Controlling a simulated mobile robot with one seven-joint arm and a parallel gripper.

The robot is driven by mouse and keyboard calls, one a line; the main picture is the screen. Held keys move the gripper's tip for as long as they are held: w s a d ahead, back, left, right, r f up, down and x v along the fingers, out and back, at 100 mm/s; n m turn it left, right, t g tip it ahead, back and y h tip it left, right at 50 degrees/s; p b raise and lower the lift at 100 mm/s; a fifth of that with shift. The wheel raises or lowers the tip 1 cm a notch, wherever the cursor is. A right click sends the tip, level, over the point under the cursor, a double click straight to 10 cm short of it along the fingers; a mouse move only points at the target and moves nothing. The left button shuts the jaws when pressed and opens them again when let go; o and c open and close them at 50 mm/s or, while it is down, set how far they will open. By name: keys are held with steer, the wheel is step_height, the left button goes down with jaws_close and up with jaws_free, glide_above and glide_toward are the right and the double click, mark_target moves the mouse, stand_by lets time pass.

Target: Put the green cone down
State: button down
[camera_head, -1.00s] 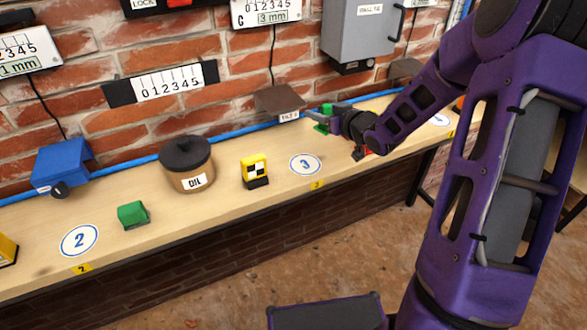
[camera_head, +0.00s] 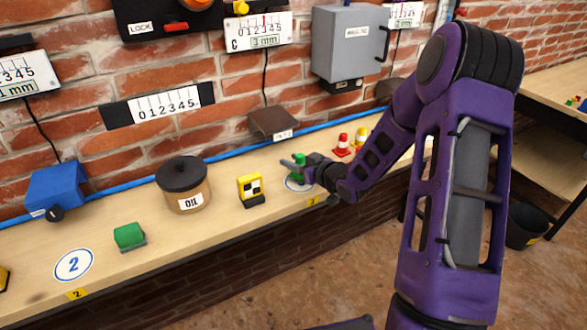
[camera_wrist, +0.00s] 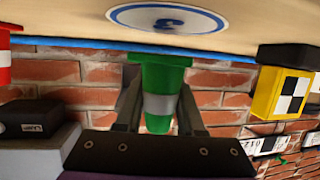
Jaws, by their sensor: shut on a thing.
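The green cone (camera_head: 298,172) with a pale band is in my gripper (camera_head: 303,163). The wrist view, which looks upside down, shows the cone (camera_wrist: 160,80) upright between the two fingers of my gripper (camera_wrist: 159,95), its base toward the bench. In the head view the cone is over the round blue-and-white marker 3 (camera_head: 292,187), partly covered by my gripper. The marker also shows ahead of the cone in the wrist view (camera_wrist: 135,15). I cannot tell whether the cone's base touches the bench.
A yellow-and-black checkered block (camera_head: 250,190) stands left of the cone. An oil pot (camera_head: 184,185) and a green block (camera_head: 129,237) are further left. The brick wall (camera_head: 225,110) is behind the bench.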

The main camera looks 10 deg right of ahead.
steer(key=shift+f, duration=1.05)
steer(key=shift+f, duration=0.1)
steer(key=c, duration=0.5)
jaws_free()
steer(key=shift+s+d+r, duration=0.2)
steer(key=v, duration=1.1)
steer(key=shift+s+d+r+p, duration=0.1)
steer(key=shift+s+p, duration=0.15)
steer(key=shift+p, duration=0.1)
